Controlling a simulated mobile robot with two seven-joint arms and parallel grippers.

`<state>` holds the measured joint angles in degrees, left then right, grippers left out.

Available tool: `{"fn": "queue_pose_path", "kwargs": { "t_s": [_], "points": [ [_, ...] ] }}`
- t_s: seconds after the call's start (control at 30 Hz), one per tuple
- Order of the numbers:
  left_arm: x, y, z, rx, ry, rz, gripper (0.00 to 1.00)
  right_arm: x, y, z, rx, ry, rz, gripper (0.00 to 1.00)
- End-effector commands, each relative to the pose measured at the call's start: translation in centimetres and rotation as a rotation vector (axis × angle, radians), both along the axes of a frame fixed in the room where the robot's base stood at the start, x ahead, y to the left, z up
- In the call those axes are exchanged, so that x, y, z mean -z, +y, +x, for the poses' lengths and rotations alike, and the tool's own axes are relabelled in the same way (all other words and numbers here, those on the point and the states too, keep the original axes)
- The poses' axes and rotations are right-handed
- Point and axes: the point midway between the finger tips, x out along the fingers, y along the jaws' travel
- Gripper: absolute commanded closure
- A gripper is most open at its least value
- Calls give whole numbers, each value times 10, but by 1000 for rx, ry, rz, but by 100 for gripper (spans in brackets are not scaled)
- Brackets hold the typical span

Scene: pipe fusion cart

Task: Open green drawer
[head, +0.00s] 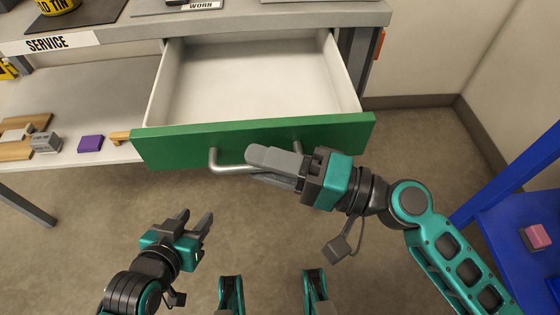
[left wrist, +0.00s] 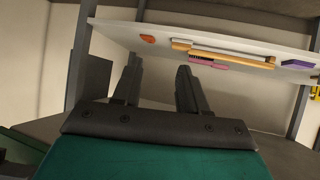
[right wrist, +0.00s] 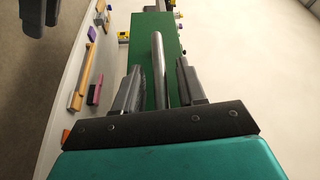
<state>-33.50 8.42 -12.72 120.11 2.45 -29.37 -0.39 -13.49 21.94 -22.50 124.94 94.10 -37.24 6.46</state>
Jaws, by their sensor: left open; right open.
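The green drawer (head: 190,147) is pulled out from under the workbench, and its white inside (head: 255,80) looks empty. Its silver bar handle (head: 228,168) runs across the front. My right gripper (head: 272,165) is at the right part of the handle, with its fingers open. In the right wrist view the handle (right wrist: 159,70) runs between the two open fingers (right wrist: 158,90), with the green front (right wrist: 165,40) behind it. My left gripper (head: 197,222) is open and empty, below and left of the drawer, apart from it.
A lower shelf (head: 90,95) at left holds a purple block (head: 90,143), a grey block (head: 46,143) and wooden pieces. A blue cart (head: 510,215) with a pink-topped block (head: 537,236) stands at right. The floor before the drawer is clear.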

Motion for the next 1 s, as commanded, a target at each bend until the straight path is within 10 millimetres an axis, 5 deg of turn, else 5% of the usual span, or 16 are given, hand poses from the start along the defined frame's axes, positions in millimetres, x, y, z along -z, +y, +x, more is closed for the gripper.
{"fn": "queue_pose_path", "kwargs": {
  "t_s": [0.27, 0.7, 1.0],
  "points": [
    [3, 0, 0, 0, 2, 1, 57, 2, -6, -2, 1, 0, -1, 60],
    [14, -3, -1, 9, 13, -4, 57, 9, -82, -34, 1, 4, -2, 60],
    [7, -7, 2, 10, -2, -15, 57, 10, -115, -47, 1, 3, -1, 60]
  ]
}}
